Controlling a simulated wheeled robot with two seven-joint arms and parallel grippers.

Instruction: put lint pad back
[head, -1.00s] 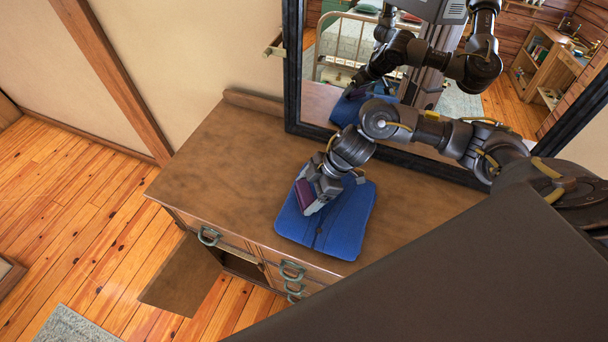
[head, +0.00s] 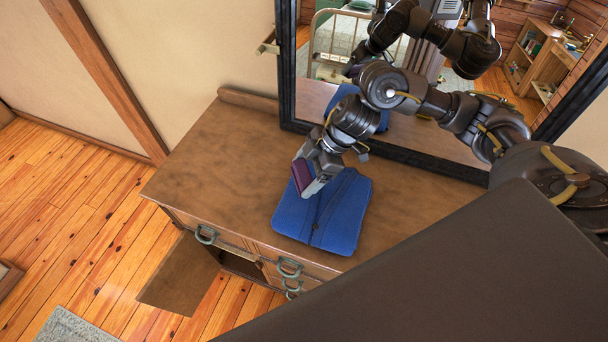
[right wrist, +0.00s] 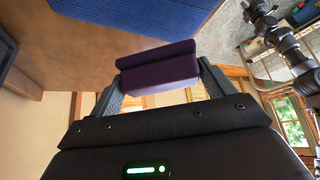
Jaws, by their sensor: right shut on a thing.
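The lint pad (head: 300,174) is a small purple block. My right gripper (head: 309,184) is shut on it, above the left part of a folded blue cloth (head: 343,214) on the wooden dresser (head: 215,165). In the right wrist view the pad (right wrist: 158,69) lies across between the two fingers, and the blue cloth (right wrist: 150,18) shows apart from it. The pad's underside is hidden in the head view. My left gripper is not in view.
A dark-framed mirror (head: 287,70) stands at the dresser's back and reflects my arm. The dresser top is bare left of the cloth. Below the front edge, a cabinet door (head: 180,275) hangs open beside drawers with green handles (head: 289,268).

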